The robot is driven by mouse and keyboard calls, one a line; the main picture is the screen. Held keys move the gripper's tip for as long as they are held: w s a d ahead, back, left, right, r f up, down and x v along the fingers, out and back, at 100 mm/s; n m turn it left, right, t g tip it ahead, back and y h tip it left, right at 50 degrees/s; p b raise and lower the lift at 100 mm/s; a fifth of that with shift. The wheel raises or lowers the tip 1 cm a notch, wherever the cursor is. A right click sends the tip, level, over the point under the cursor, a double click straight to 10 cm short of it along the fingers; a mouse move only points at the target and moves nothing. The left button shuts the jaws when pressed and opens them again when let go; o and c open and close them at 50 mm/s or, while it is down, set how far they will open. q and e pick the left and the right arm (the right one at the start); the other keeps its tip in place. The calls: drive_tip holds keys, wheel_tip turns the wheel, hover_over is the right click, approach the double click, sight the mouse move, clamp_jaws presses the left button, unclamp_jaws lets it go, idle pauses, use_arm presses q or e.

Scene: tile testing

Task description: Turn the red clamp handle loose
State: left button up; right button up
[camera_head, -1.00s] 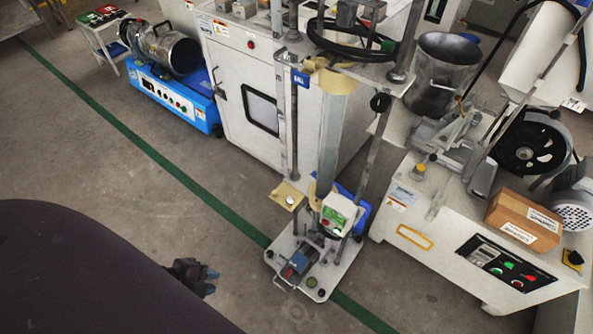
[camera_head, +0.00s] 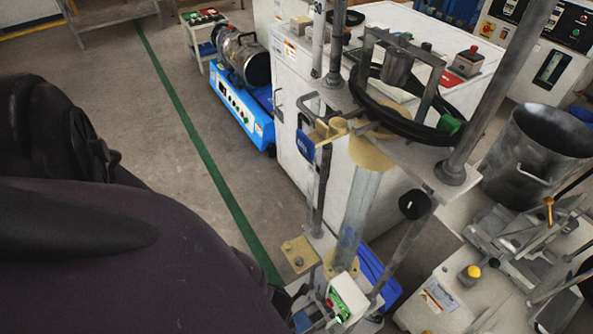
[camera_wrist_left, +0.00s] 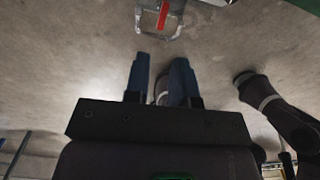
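In the left wrist view a red bar, which looks like the red clamp handle (camera_wrist_left: 162,16), sits on a grey metal frame (camera_wrist_left: 145,27) at the top edge, partly cut off. My left gripper (camera_wrist_left: 159,62) is open, its two blue-grey fingers apart with a clear gap. The handle is beyond the fingertips and not touched. In the head view the test stand (camera_head: 362,215) stands at the centre. Its base is mostly cut off at the bottom or hidden behind my dark arm, and the clamp handle cannot be made out there. My right gripper is not in view.
A small box with a green display (camera_head: 347,299) is low on the stand. A blue machine (camera_head: 240,110) and a white cabinet (camera_head: 297,140) stand behind. A metal bucket (camera_head: 527,150) is at the right.

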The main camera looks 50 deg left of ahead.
use_arm(q)
drive_tip(key=f+b, duration=0.1)
drive_tip(key=f, duration=0.1)
drive_tip(key=f+b, duration=0.3)
drive_tip(key=f, duration=0.1)
drive_tip(key=shift+s+d+f, duration=0.1)
drive_tip(key=shift+s+d, duration=0.15)
drive_tip(key=f+b, duration=0.2)
drive_tip(key=f, duration=0.1)
drive_tip(key=shift+w+m, duration=0.3)
drive_tip(key=shift+w, duration=0.05)
drive_tip(key=shift+w+f, duration=0.15)
drive_tip(key=shift+f, duration=0.35)
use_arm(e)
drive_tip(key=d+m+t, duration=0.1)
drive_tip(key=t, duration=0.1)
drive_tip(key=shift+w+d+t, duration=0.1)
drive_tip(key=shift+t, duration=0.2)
use_arm(q)
drive_tip(key=shift+c, duration=0.4)
